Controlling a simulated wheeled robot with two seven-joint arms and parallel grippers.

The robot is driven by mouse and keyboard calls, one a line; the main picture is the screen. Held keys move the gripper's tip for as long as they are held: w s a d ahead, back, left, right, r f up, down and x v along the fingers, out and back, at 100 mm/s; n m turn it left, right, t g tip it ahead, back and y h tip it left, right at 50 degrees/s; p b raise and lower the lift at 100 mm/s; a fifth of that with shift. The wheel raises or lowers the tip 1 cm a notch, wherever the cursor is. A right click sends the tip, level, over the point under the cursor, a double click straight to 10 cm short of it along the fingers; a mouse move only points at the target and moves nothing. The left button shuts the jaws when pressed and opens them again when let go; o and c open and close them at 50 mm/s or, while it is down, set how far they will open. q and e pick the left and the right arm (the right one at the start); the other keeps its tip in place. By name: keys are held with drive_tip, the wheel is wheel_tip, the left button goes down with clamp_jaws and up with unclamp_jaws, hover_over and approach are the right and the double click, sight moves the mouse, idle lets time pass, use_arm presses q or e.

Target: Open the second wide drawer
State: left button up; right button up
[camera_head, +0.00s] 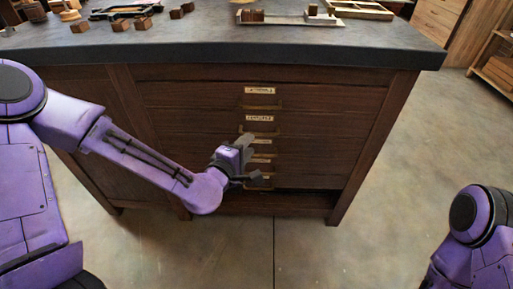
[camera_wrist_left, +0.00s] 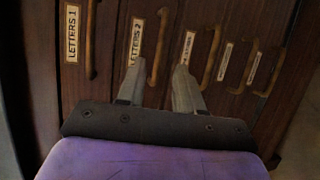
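The second wide drawer (camera_head: 315,123) of the dark wooden cabinet looks shut. Its white label (camera_head: 260,118) reads "LETTERS 2" in the left wrist view (camera_wrist_left: 136,42). Its brass handle (camera_head: 258,131) is partly hidden by my gripper in the head view. My left gripper (camera_head: 253,160) is open in front of the drawer fronts, with its fingers spread. In the left wrist view the second drawer's handle (camera_wrist_left: 160,45) appears between the two fingertips (camera_wrist_left: 158,68). I cannot tell whether they touch it. My right gripper is out of view.
The top drawer (camera_head: 330,97), labelled "LETTERS 1", is above, and further labelled drawers with handles are below. The dark worktop (camera_head: 200,50) overhangs and carries wooden blocks and trays. The concrete floor (camera_head: 380,220) in front is clear. Wooden shelving (camera_head: 495,65) stands at far right.

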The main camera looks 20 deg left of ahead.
sight(257, 134)
use_arm(q)
drive_tip(key=x, duration=0.6)
drive_tip(key=shift+w+r, duration=0.1)
drive_tip(key=shift+w, duration=0.05)
clamp_jaws()
drive_tip(key=shift+d, duration=0.1)
idle(0.9)
